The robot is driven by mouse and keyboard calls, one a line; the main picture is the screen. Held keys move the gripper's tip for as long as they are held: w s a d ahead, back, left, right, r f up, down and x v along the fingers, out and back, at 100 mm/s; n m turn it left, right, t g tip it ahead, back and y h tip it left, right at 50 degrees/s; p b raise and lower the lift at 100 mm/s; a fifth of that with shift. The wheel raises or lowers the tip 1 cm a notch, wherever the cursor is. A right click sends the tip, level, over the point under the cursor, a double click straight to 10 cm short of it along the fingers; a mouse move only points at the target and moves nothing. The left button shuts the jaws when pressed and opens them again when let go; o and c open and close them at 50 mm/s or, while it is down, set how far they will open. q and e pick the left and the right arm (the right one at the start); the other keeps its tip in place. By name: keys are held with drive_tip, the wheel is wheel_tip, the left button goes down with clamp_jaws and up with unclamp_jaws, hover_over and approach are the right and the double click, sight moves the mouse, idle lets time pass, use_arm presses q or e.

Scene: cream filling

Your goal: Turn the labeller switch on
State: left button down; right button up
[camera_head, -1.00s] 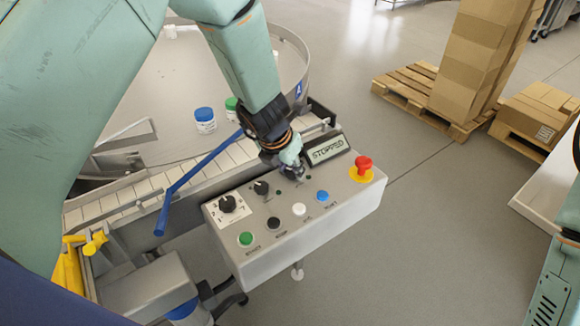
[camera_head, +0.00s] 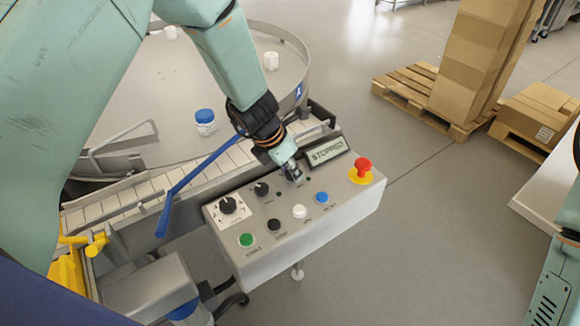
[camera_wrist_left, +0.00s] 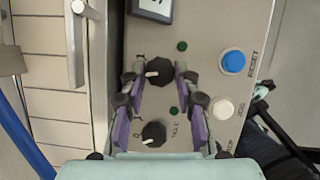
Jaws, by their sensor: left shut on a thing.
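The grey control panel (camera_head: 335,212) has a row of black rotary switches and a display (camera_head: 326,150) reading STOPPED. My left gripper (camera_head: 293,173) reaches down to the switch nearest the display. In the left wrist view, this black rotary switch (camera_wrist_left: 160,70) sits between the fingertips of my left gripper (camera_wrist_left: 159,74), which is shut on it. Its white pointer points left in that picture. A second black switch (camera_wrist_left: 153,133) lies closer to the wrist, between the purple finger pads. The switch labels are too small to read. My right gripper is out of view.
Green (camera_head: 246,240), black (camera_head: 274,225), white (camera_head: 299,211) and blue (camera_head: 322,197) buttons line the panel's front. A red emergency stop (camera_head: 363,165) is at its right end. Behind are a blue rail (camera_head: 190,180), a conveyor and a round table (camera_head: 160,95).

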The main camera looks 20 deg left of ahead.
use_arm(q)
drive_tip(key=m+p, duration=0.1)
drive_tip(key=m, duration=0.1)
drive_tip(key=m+g+h+p, duration=0.1)
drive_tip(key=m+p, duration=0.1)
drive_tip(key=shift+w+a+r+m, duration=0.15)
drive_tip(key=shift+m, duration=0.15)
drive_tip(key=shift+w+m+g+h+p, duration=0.1)
drive_tip(key=shift+m+g+h+p, duration=0.4)
drive_tip(key=shift+m, duration=0.6)
drive_tip(key=shift+m+g, duration=0.4)
drive_tip(key=shift+m, duration=0.4)
drive_tip(key=c, duration=1)
unclamp_jaws()
drive_tip(key=v, duration=1.1)
drive_tip(key=shift+a+r, duration=0.25)
drive_tip(key=shift+r, duration=0.1)
